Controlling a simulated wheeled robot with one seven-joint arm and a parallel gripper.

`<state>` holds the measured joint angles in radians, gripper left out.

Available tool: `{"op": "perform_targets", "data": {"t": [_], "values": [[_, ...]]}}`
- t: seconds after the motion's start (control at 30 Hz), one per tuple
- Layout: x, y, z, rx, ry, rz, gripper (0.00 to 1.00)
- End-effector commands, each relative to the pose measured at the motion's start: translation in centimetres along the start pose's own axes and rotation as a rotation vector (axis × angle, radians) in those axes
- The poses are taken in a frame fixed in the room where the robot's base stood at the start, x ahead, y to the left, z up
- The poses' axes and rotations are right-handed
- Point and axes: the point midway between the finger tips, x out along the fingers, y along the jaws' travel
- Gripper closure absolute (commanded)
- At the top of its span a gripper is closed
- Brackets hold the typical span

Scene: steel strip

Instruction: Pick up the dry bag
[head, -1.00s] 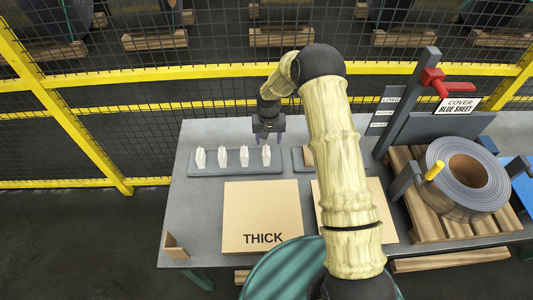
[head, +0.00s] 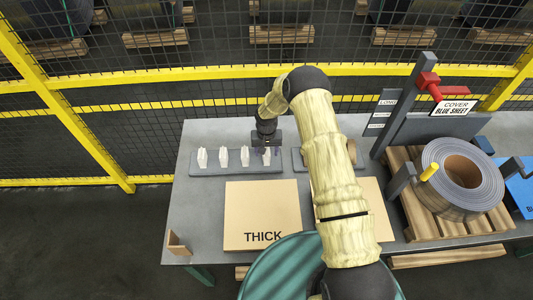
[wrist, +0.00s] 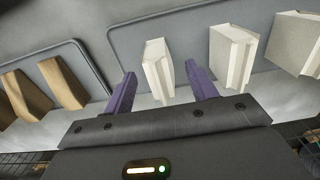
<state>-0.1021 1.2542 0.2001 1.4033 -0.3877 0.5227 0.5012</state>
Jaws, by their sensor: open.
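Several upright white bags stand in a row on a grey tray (head: 236,170) on the steel table; one white bag (head: 223,157) shows clearly beside the others. My gripper (head: 267,150) is at the right end of this row and partly hides the end bag. In the wrist view my gripper (wrist: 160,70) is open, with its two purple fingers on either side of the end white bag (wrist: 157,68). The fingers are apart from its sides, and nothing is held. No label on the bags is readable, so I cannot tell which is named the dry bag.
A second tray (wrist: 65,42) with brown bags lies beside the white ones' tray. A tan box marked THICK (head: 262,210) lies in front. A steel coil (head: 460,180) sits on a pallet at the right. A yellow-railed mesh fence (head: 150,74) stands behind the table.

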Motion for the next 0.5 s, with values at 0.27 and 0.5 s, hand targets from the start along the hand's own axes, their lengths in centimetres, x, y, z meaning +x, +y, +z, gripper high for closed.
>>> {"op": "perform_targets", "data": {"t": [0.27, 0.5], "values": [[2.2, 0.0, 0.0, 0.0, 0.0, 0.0, 0.43], [2.3, 0.0, 0.0, 0.0, 0.0, 0.0, 0.43]]}}
